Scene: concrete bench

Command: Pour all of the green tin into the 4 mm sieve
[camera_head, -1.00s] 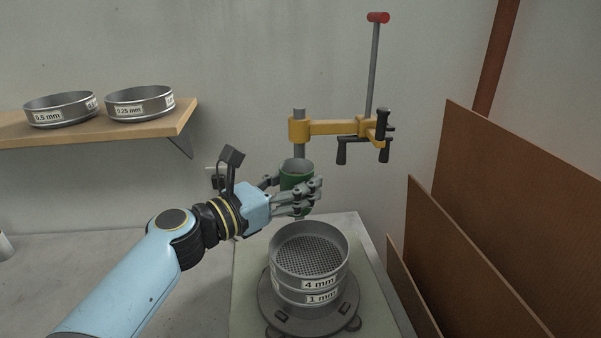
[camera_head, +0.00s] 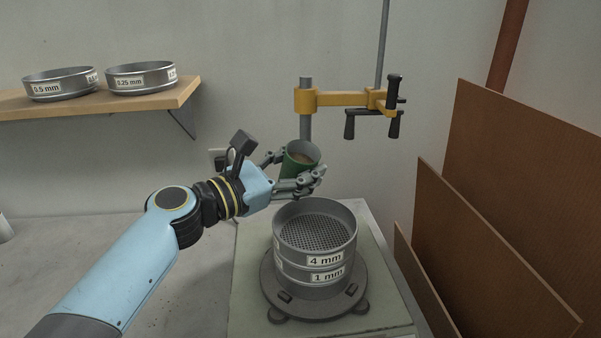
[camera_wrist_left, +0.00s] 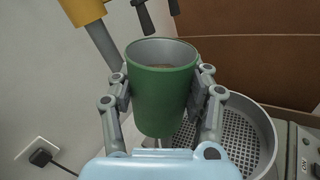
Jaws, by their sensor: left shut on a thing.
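The green tin (camera_head: 299,162) is held upright or only slightly tilted, with brown contents showing inside its mouth. It also shows in the left wrist view (camera_wrist_left: 161,95). My left gripper (camera_head: 296,178) is shut around the tin's sides, above and behind the sieve stack. The 4 mm sieve (camera_head: 326,260) is a round metal sieve on top of the 1 mm sieve (camera_head: 327,276). Its mesh looks empty in the head view. In the left wrist view the 4 mm sieve (camera_wrist_left: 262,125) lies below and right of the tin. My right gripper is not in view.
The stack stands on a dark round base (camera_head: 318,305) on a pale slab. A yellow clamp arm (camera_head: 340,99) with black handles is on a post behind the tin. Brown boards (camera_head: 520,190) lean at right. Two sieves sit on a wooden shelf (camera_head: 100,104) at left.

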